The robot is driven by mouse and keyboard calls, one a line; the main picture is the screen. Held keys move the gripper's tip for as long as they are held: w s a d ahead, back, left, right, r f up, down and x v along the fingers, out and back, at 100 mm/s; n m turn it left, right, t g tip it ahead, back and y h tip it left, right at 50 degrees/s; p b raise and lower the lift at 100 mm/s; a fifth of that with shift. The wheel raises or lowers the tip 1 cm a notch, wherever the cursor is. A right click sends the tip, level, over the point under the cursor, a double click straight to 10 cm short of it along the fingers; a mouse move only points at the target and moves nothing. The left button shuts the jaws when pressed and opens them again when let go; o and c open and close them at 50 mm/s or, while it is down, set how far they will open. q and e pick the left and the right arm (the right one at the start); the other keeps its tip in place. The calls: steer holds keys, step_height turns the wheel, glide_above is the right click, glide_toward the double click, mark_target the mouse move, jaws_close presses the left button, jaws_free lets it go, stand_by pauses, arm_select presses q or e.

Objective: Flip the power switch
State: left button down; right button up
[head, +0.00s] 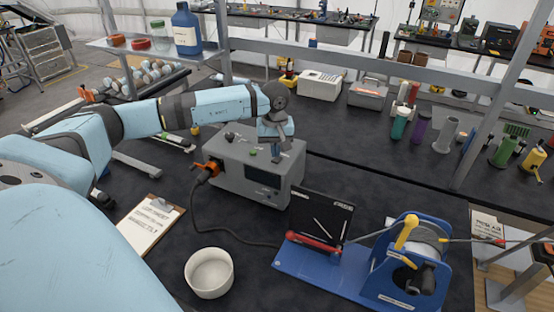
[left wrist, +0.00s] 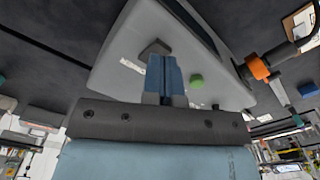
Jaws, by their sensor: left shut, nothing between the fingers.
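A grey power box (head: 250,178) stands on the dark table, with an orange plug (head: 212,168) in its front left side. On its top are a green button (head: 253,152) and a small dark piece (head: 229,135). My left gripper (head: 277,156) is shut and empty, pointing down at the right part of the box top. In the left wrist view, the closed fingers (left wrist: 164,75) lie over the box top, close to a dark diamond-shaped piece (left wrist: 155,47), possibly the switch; contact cannot be told. The green button also shows there (left wrist: 196,81). My right gripper is not in view.
A black cable (head: 233,233) runs from the plug toward a blue cable-reel stand (head: 330,275). A white bowl (head: 209,273) and a clipboard (head: 151,222) are at the front. A metal frame rail (head: 340,58) crosses behind the box.

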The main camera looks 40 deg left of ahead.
arm_select(q)
steer(key=shift+f+b, duration=0.45)
steer(key=shift+f, duration=0.25)
steer(key=shift+s+f+b, duration=0.1)
steer(key=shift+f+b, duration=0.4)
steer(key=shift+f, duration=0.1)
stand_by(0.4)
steer(key=shift+r, duration=0.15)
steer(key=shift+r+p, duration=0.4)
steer(key=shift+r, duration=0.2)
steer(key=shift+r+p, duration=1.2)
steer(key=shift+r, duration=1.6)
